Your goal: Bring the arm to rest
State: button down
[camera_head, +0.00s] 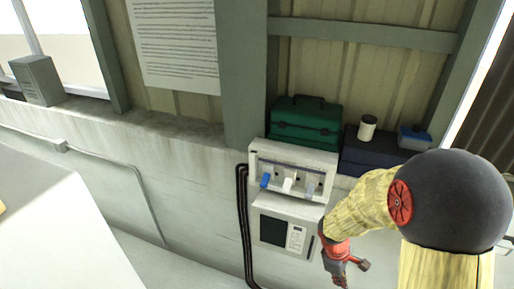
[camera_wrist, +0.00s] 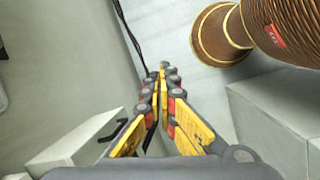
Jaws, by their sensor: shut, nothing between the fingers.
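My gripper (camera_wrist: 162,72) is in the middle of the wrist view, its yellow and dark fingers closed together with nothing between them. It points down toward a pale grey floor. In the head view my arm, yellow with a dark rounded joint, fills the lower right. My gripper's end (camera_head: 341,280) hangs at the bottom edge there, partly cut off, in front of the wall below and right of a white panel box.
A switch panel (camera_head: 263,156) with blue and white switches and a box with a dark screen (camera_head: 269,218) hang on the wall. A white surface (camera_head: 60,245) is at lower left.

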jog(key=s+a+r+m+t+y+b, duration=0.1)
jog(key=s+a+m+t+b, duration=0.2)
jog(key=b, duration=0.9)
jog(key=s+a+r+m+t+y+b, duration=0.2)
jog(key=s+a+m+b, duration=0.3)
jog(key=s+b, duration=0.5)
jog(key=shift+r+m+t+b, duration=0.25)
jog(key=shift+m+t+b, duration=0.35)
jog(key=shift+m+b, duration=0.55)
jog(key=shift+s, duration=0.1)
